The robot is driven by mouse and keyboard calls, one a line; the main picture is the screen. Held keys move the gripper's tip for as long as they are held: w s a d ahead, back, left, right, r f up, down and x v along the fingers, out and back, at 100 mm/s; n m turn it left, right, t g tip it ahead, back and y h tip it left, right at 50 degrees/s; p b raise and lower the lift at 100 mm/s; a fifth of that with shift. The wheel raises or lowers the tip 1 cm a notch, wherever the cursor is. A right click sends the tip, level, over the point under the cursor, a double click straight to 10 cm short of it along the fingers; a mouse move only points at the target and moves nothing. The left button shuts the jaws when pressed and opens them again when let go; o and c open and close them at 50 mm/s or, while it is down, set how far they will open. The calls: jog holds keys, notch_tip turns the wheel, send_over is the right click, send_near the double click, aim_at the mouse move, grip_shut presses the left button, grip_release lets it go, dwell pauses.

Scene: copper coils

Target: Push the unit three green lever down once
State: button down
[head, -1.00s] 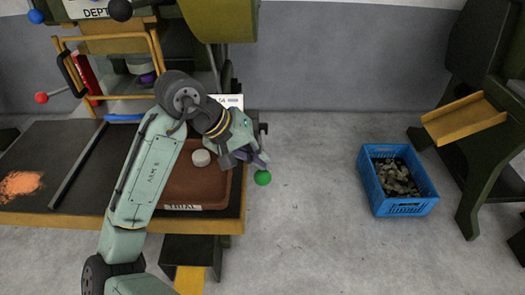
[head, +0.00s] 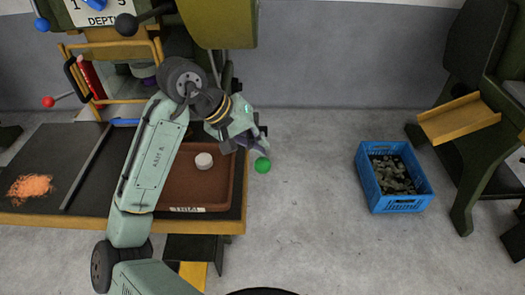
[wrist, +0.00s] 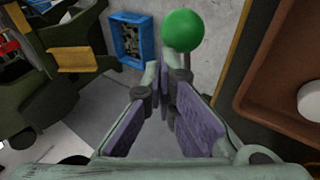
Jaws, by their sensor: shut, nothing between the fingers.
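The green ball knob (head: 262,165) of the lever is at the right edge of the machine's table in the head view. It also shows in the wrist view (wrist: 182,30), just beyond my fingertips. My gripper (head: 257,147) is shut and empty, with its fingertips close to the knob. In the wrist view the purple-padded fingers (wrist: 162,85) come together right below the ball. I cannot tell whether they touch it.
A brown tray (head: 225,185) labelled TRIAL holds a pale round piece (head: 204,161). A red-knobbed lever (head: 48,101) is at the left. A blue crate (head: 410,204) of metal pieces stands on the floor at right. Floor between is clear.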

jog(key=shift+w+r+p, duration=0.2)
jog(key=shift+r+p, duration=0.1)
jog(key=shift+r, duration=0.25)
jog(key=r+p, duration=0.1)
jog(key=w+r+p, duration=0.1)
jog(key=r+p, duration=0.2)
jog(key=p, duration=0.1)
jog(key=shift+w+r, duration=0.35)
jog(key=shift+a, duration=0.1)
dwell(0.6)
